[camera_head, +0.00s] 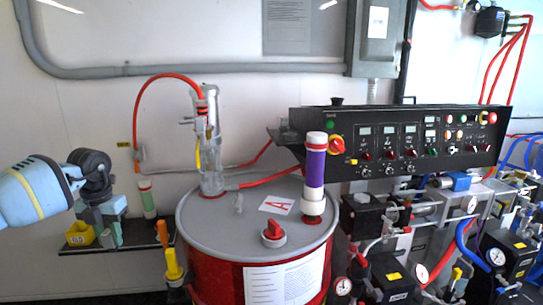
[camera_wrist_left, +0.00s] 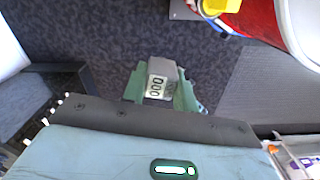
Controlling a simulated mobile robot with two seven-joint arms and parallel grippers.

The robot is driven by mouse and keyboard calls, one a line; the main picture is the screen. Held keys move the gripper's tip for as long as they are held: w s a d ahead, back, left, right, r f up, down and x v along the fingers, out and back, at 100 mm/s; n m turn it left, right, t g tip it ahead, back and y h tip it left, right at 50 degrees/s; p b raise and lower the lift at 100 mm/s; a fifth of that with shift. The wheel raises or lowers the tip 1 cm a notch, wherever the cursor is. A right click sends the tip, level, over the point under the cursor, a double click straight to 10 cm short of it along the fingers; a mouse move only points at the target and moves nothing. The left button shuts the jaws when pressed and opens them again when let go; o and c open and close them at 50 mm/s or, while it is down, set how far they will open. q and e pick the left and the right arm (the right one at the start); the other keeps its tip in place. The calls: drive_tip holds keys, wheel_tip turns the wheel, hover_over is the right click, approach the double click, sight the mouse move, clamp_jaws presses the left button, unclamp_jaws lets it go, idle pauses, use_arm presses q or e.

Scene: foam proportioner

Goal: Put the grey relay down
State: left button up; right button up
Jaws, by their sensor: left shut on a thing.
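My left gripper (camera_head: 108,232) reaches in from the left, with its green fingers pointing down beside a yellow bin at the black shelf. In the left wrist view the gripper (camera_wrist_left: 160,92) is shut on the grey relay (camera_wrist_left: 165,70), a small grey block with a white label with dark marks between the green fingers. In the head view the relay is hard to tell apart from the fingers. I cannot tell whether the relay touches the shelf. My right gripper is not in view.
A red drum (camera_head: 219,277) with a grey lid and a yellow-handled valve (camera_head: 172,264) stands close on the right.

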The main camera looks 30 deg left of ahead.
use_arm(q)
drive_tip(key=w+d+f+m, duration=0.1)
drive_tip(key=w+d+m, duration=0.45)
drive_tip(key=d, duration=0.35)
drive_tip(key=w+d+f+m, duration=0.1)
drive_tip(key=w+d+m, duration=0.45)
drive_tip(key=d, duration=0.35)
drive_tip(key=w+d+f+m, duration=0.1)
drive_tip(key=w+d+m, duration=0.3)
drive_tip(key=d+m, duration=0.4)
drive_tip(key=d+r+m, duration=0.3)
drive_tip(key=d+m, duration=0.4)
drive_tip(key=d, duration=0.3)
drive_tip(key=d+r+m, duration=0.4)
drive_tip(key=d+m, duration=0.4)
drive_tip(key=d, duration=0.3)
drive_tip(key=d+r+m, duration=0.4)
drive_tip(key=d+m, duration=0.3)
drive_tip(key=d, duration=0.3)
drive_tip(key=shift+w+d+m, duration=0.15)
drive_tip(key=shift+m, duration=0.15)
drive_tip(key=s+a+f+m, duration=0.15)
drive_tip(key=s+f, duration=0.25)
drive_tip(key=f, duration=0.5)
drive_tip(key=s+a+f, duration=0.3)
drive_tip(key=f, duration=0.6)
drive_tip(key=s+a+f+n, duration=0.1)
drive_tip(key=s+a+f, duration=0.9)
drive_tip(key=s+f, duration=0.1)
drive_tip(key=shift+p, duration=0.45)
